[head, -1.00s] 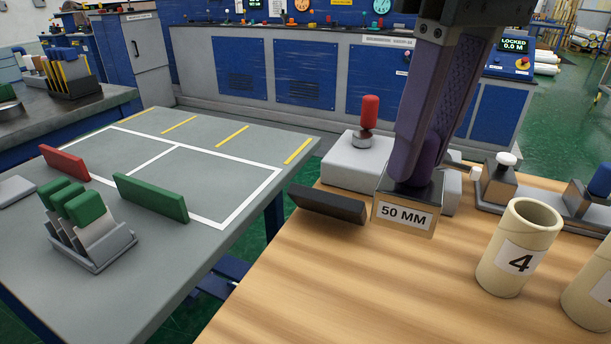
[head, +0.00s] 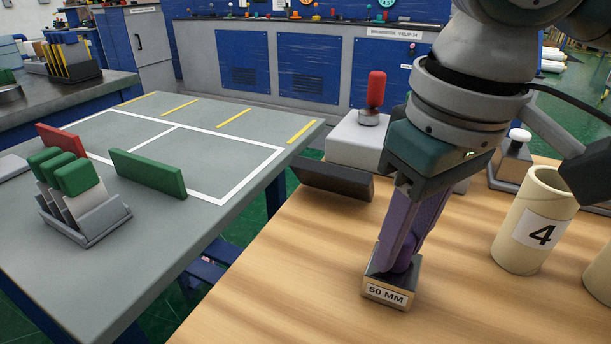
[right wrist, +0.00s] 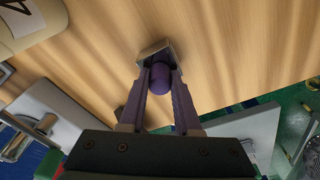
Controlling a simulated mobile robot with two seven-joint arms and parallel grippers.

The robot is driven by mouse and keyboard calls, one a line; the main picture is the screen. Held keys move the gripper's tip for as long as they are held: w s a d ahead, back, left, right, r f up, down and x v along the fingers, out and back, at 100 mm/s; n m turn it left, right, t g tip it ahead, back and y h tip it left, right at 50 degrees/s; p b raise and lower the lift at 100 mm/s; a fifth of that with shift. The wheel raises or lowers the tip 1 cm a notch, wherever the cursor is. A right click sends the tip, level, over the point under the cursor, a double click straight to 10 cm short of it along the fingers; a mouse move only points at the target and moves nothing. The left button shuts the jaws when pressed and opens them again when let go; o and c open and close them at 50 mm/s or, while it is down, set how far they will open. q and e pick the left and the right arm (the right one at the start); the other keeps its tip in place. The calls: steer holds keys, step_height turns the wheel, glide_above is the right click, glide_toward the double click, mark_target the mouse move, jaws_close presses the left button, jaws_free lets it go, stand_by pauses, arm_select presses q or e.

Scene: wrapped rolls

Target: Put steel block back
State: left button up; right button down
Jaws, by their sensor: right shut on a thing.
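The steel block (head: 389,290) carries a "50 MM" label on its front and a purple knob on its top. My right gripper (head: 402,258) is shut on this knob, with the purple fingers on either side of it. In the right wrist view the block (right wrist: 153,50) shows beyond the purple knob (right wrist: 160,78) between the fingertips. The block is upright at or just above the wooden table (head: 270,290); I cannot tell if it touches. My left gripper is not in view.
A cream tube marked 4 (head: 533,220) stands right of the block. Behind are a dark sloped piece (head: 333,181) and a grey block with a red handle (head: 375,90). A grey table (head: 230,135) at left holds green-topped pieces (head: 75,178). The wooden surface left of the block is clear.

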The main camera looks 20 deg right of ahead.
steer(key=c, duration=0.6)
jaws_free()
